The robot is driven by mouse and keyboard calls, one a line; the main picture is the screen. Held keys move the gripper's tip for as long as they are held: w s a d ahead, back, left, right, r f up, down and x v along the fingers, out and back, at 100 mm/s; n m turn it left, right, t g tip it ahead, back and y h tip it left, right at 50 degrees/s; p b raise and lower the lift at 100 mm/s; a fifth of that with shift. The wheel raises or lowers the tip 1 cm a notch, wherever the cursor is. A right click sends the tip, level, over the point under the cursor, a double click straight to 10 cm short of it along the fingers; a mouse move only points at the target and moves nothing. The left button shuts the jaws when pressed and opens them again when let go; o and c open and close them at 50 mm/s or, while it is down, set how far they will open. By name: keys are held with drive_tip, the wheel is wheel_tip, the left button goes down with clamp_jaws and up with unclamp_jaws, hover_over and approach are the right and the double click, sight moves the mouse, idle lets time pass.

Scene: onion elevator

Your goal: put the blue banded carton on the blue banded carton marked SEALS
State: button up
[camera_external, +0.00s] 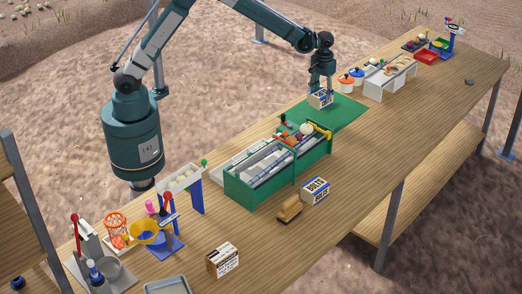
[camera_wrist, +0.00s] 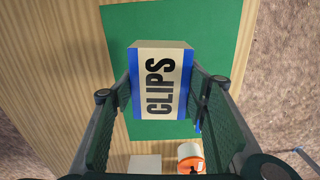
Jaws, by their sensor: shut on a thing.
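My gripper (camera_wrist: 160,100) is shut on a cream carton with blue bands marked CLIPS (camera_wrist: 160,85), its two fingers on either side of it. I cannot read SEALS on any carton in view.
A carton marked BOLTS (camera_external: 315,190) stands by a brown block (camera_external: 289,209). A green divided crate (camera_external: 262,177) is in front of the mat. A brown-sided carton (camera_external: 222,260) is near the front.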

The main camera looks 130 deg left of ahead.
drive_tip(key=s+a+r+p, duration=0.3)
drive_tip(key=s+a, duration=0.3)
drive_tip(key=a, duration=0.1)
drive_tip(key=s+a+r+p, duration=0.2)
drive_tip(key=s+a+r, duration=0.1)
drive_tip(key=s+a, duration=0.3)
drive_tip(key=shift+a+r+n+p, duration=0.4)
drive_tip(key=shift+a, duration=0.1)
drive_tip(key=shift+f, duration=3.1)
drive_tip(key=shift+f, duration=1.9)
drive_tip(key=shift+f, duration=0.15)
drive_tip(key=o, duration=1)
